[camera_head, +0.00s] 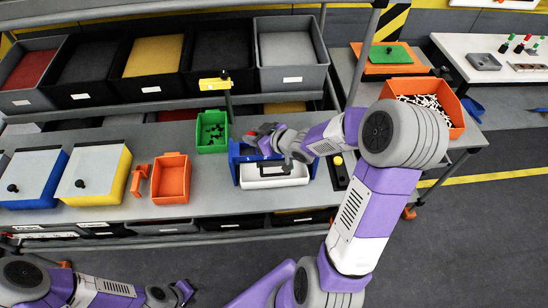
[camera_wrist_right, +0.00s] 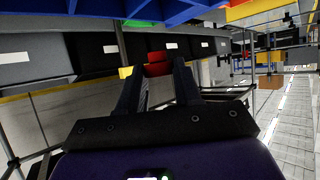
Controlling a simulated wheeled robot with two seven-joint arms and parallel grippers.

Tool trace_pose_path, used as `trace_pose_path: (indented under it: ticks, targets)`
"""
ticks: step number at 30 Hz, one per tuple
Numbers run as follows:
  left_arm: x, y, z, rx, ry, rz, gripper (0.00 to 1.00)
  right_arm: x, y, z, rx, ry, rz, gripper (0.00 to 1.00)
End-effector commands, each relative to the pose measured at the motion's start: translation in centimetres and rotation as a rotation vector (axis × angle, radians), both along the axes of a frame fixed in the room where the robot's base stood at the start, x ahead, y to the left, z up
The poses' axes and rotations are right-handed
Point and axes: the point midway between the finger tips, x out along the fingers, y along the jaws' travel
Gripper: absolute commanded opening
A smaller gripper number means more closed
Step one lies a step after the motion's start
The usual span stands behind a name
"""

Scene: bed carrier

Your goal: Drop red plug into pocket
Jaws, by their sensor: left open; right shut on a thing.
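My right gripper (camera_head: 262,138) is over the far left part of a blue bin (camera_head: 236,172) on the workbench. It is shut on the red plug (camera_wrist_right: 157,63), which shows between its fingertips in the right wrist view. In the head view the plug is small and partly hidden by the gripper. A white carrier (camera_head: 275,182) with a dark handle lies at the front of the blue bin. The bin's inside is largely hidden by my right arm, and I cannot make out the pocket. My left gripper (camera_head: 183,291) is open and empty at the bottom, away from the bench.
A green bin (camera_head: 212,146) with dark parts stands left of the blue bin. An orange bin (camera_head: 171,190) and white-lidded yellow (camera_head: 112,190) and blue boxes stand further left. A shelf of grey and black bins (camera_head: 291,75) rises behind. An orange crate (camera_head: 456,118) stands at right.

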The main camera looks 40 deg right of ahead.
Motion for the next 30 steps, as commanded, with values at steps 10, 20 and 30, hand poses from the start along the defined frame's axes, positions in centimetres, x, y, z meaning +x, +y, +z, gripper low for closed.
trace_pose_path:
  ticks: [10,20,30]
  targets:
    - [0.0,0.0,0.1,0.000,-0.001,0.000,0.43,0.0,0.0,0.1,0.000,-0.001,0.000,0.64]
    - [0.0,0.0,0.4,0.000,0.000,0.000,0.43,-0.5,-0.2,0.5,0.000,0.000,-0.001,0.64]
    - [0.0,0.0,2.7,0.000,0.000,0.000,0.43,-5.1,-1.3,3.2,-0.001,0.000,-0.003,0.64]
